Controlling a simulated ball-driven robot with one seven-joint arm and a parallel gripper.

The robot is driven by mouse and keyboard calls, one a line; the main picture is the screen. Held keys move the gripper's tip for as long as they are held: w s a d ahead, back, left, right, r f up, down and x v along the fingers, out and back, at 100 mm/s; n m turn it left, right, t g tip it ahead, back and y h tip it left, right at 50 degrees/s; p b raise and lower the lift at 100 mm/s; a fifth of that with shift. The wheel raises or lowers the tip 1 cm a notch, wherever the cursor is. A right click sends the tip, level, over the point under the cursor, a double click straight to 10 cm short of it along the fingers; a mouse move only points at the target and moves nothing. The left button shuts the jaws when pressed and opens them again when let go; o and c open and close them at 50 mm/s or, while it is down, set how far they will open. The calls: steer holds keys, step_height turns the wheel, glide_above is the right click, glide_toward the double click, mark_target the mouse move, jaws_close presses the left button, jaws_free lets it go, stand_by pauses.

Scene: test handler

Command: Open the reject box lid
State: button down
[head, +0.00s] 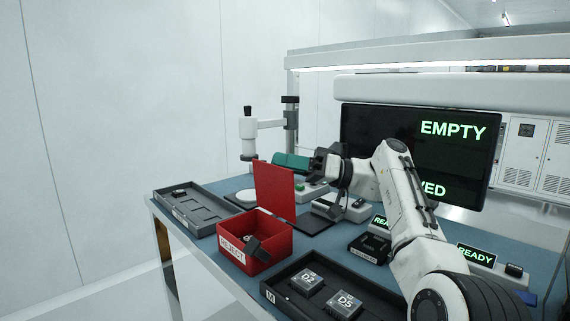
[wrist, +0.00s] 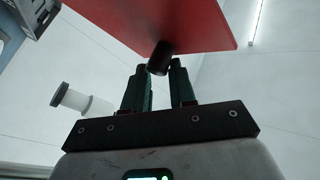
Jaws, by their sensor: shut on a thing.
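The reject box (head: 280,242) is a red open-topped bin with a white REJECT label, at the front left of the bench. Its red lid (head: 274,197) stands up about vertical at the back of the box, so the box is open. In the wrist view, the fingers are shut on the lid's black knob (wrist: 160,56), which sticks out from the red lid panel (wrist: 150,20).
Another black tray (head: 385,301) with chips marked D2 and D5 stands at the front right. A microscope-like stand (head: 249,135) is behind. A monitor (head: 390,125) reading EMPTY is at the back.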

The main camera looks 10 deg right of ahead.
steer(key=shift+f, duration=1.1)
steer(key=c, duration=1.2)
jaws_free()
steer(key=shift+d, duration=0.15)
steer(key=v, duration=0.5)
steer(key=r+v, duration=0.1)
steer(key=v, duration=0.1)
steer(key=shift+d, duration=0.3)
steer(key=shift+r, duration=0.1)
